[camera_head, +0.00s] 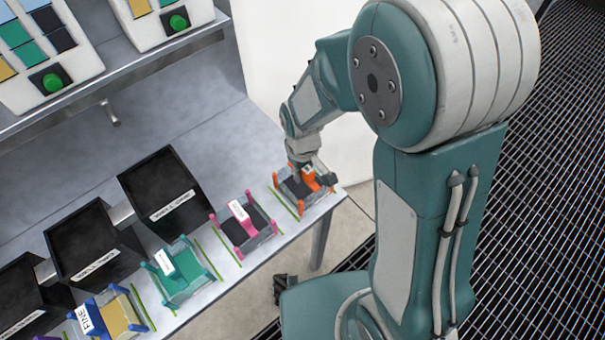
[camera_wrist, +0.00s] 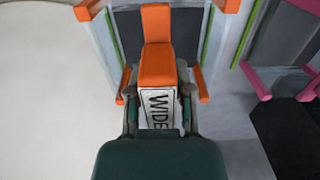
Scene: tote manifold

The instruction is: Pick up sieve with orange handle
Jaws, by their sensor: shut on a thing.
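The sieve with the orange handle (camera_head: 294,193) sits at the right end of the grey table in the head view, between green lines. Its orange handle (camera_wrist: 157,50) carries a label reading "WIDE" in the wrist view. My gripper (camera_head: 310,177) is over the sieve from above. In the wrist view my gripper (camera_wrist: 158,98) has one finger on each side of the labelled handle and is shut on it. I cannot tell whether the sieve is clear of the table. Part of the sieve's near side is hidden by my gripper.
A pink sieve (camera_head: 247,228) stands just left, then a green one (camera_head: 182,273) and a blue one (camera_head: 112,318). Black bins (camera_head: 166,192) line the table behind them. A shelf with button panels (camera_head: 47,55) hangs above. A white wall (camera_head: 270,60) stands beyond the table end.

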